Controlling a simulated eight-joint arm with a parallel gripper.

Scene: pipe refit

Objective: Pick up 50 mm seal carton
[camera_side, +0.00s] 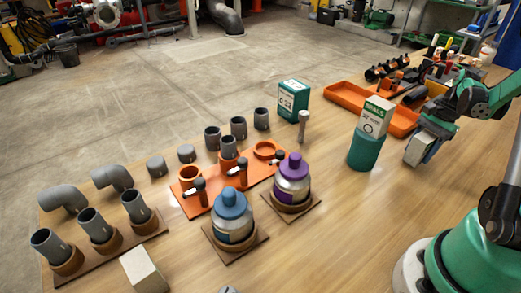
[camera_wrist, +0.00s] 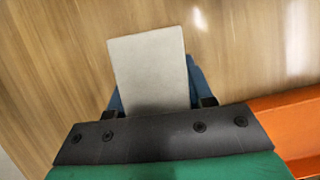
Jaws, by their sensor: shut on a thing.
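My gripper (camera_side: 431,143) is shut on a pale grey-white carton (camera_side: 419,151), with one finger on each side of it. The carton also shows in the wrist view (camera_wrist: 150,68), where only a plain face is visible and no size can be read. It is low over the wood table, and I cannot tell if it touches. Another carton marked SEALS (camera_side: 376,115) stands upright on a teal cylinder (camera_side: 366,150) just left of my gripper. Its size print is too small to read surely.
An orange tray (camera_side: 345,97) lies behind my gripper and shows at the right in the wrist view (camera_wrist: 285,105). A teal box marked 32 (camera_side: 293,98), grey pipe fittings, two bottles and a pale box (camera_side: 145,271) stand farther left. Table between the bottles and my base is clear.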

